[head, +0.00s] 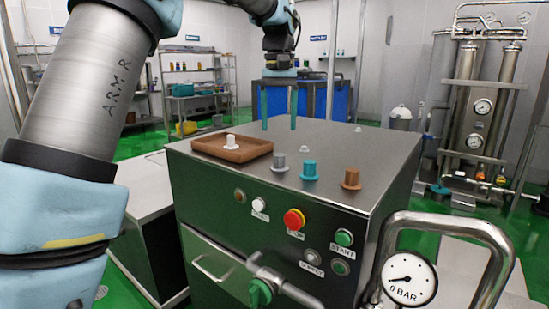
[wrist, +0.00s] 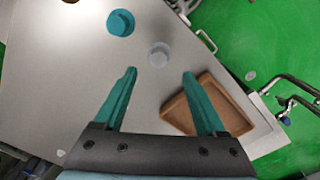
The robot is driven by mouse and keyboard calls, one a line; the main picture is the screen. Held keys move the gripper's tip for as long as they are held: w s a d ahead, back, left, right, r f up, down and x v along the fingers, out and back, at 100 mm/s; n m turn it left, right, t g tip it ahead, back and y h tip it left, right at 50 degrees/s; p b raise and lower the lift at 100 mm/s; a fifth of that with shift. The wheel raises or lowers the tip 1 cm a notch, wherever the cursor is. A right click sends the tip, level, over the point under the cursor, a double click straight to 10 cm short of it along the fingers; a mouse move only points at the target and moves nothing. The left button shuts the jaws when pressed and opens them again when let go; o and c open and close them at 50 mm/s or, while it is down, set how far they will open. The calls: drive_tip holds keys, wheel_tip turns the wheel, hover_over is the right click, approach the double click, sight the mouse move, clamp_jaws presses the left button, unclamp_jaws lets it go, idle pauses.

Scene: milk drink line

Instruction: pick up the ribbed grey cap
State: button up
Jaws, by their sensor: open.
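The grey cap (head: 279,163), a knob on a wider flange, stands upright on the steel cabinet top (head: 335,150), right of the brown tray. It also shows in the wrist view (wrist: 158,54), just beyond the fingertips and between their lines. Its ribs are too small to make out. My gripper (head: 279,124) points down with two teal fingers, open and empty, above the cabinet top and farther back than the cap in the head view. In the wrist view my gripper (wrist: 160,73) has its fingers spread apart, not touching the cap.
A teal cap (head: 309,171) stands close to the grey cap, with a brown cap (head: 351,179) farther right. The brown tray (head: 205,146) holds a white cap (head: 231,141). Buttons and a pressure gauge (head: 409,279) are in front.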

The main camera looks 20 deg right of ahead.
sight(279, 155)
drive_tip(key=shift+s+d+r, duration=0.1)
drive_tip(key=shift+d, duration=0.25)
wheel_tip(279, 155, down, 5)
drive_tip(key=shift+f+p, duration=0.1)
drive_tip(key=shift+p, duration=0.25)
drive_tip(key=shift+w+a+f+p, duration=0.1)
drive_tip(key=shift+f+p, duration=0.4)
drive_tip(key=shift+f, duration=0.8)
drive_tip(key=shift+w+a+f+p, duration=0.1)
drive_tip(key=shift+f+p, duration=0.35)
drive_tip(key=shift+f, duration=0.85)
drive_tip(key=shift+c, duration=0.3)
clamp_jaws()
